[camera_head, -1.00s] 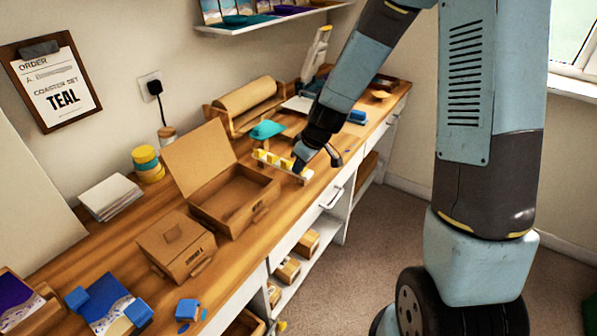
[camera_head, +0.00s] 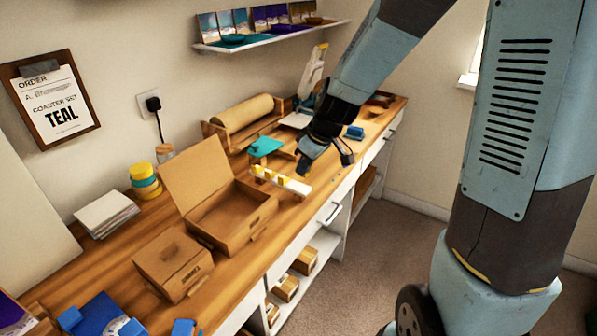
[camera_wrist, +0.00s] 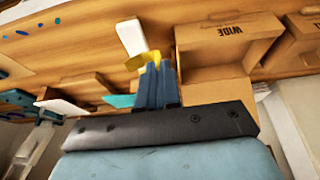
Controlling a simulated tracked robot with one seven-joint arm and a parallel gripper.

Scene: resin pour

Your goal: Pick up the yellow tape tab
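My gripper (camera_head: 304,170) is just above that bare end in the head view. In the wrist view, the blue fingers of my gripper (camera_wrist: 157,66) are close together, with a yellow tape tab (camera_wrist: 140,60) at their tips. It appears to be pinched between them, but the fingers partly hide it. The white rack (camera_wrist: 131,37) shows just beyond the tips.
A paper roll (camera_head: 245,112) and a teal piece (camera_head: 264,146) are behind. A blue object (camera_head: 355,132) lies to the right. The bench front edge is close.

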